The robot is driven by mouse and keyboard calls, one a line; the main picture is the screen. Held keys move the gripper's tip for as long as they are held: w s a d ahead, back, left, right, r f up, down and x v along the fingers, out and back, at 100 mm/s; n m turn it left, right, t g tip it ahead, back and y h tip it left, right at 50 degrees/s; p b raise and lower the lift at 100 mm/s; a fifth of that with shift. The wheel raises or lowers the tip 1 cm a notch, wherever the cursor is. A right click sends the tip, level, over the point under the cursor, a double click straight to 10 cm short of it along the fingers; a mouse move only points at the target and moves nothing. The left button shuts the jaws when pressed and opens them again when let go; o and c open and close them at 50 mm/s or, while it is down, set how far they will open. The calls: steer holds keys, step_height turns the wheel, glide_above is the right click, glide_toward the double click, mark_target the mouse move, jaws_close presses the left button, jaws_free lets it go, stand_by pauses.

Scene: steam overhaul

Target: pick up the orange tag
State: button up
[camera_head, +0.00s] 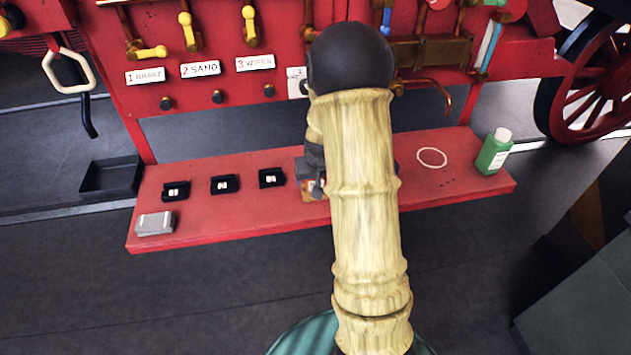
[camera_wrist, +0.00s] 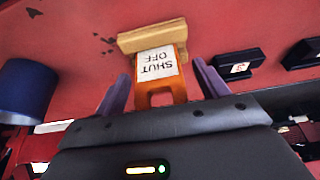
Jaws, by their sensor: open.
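The orange tag (camera_wrist: 168,88) shows in the wrist view with a white label reading SHUT OFF. It rests against or in a tan wooden block (camera_wrist: 130,43) on the red surface. My gripper (camera_wrist: 160,72) is open, with one purple finger on each side of the tag. I cannot tell whether the fingers touch it. In the head view my gripper (camera_head: 313,184) is low over the red shelf (camera_head: 240,217), partly hidden by my arm. A small orange patch shows beside it there, but the tag is mostly hidden.
Three black holders (camera_head: 225,184) stand left of my gripper, with a grey box (camera_head: 155,223) at the shelf's left end. A white ring (camera_head: 432,157) and a green bottle (camera_head: 494,152) are on the right. A blue cylinder (camera_wrist: 28,88) stands near the tag.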

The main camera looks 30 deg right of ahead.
steer(key=c, duration=1.1)
steer(key=shift+r, duration=0.15)
step_height(320, 180, up, 10)
steer(key=shift+f, duration=0.1)
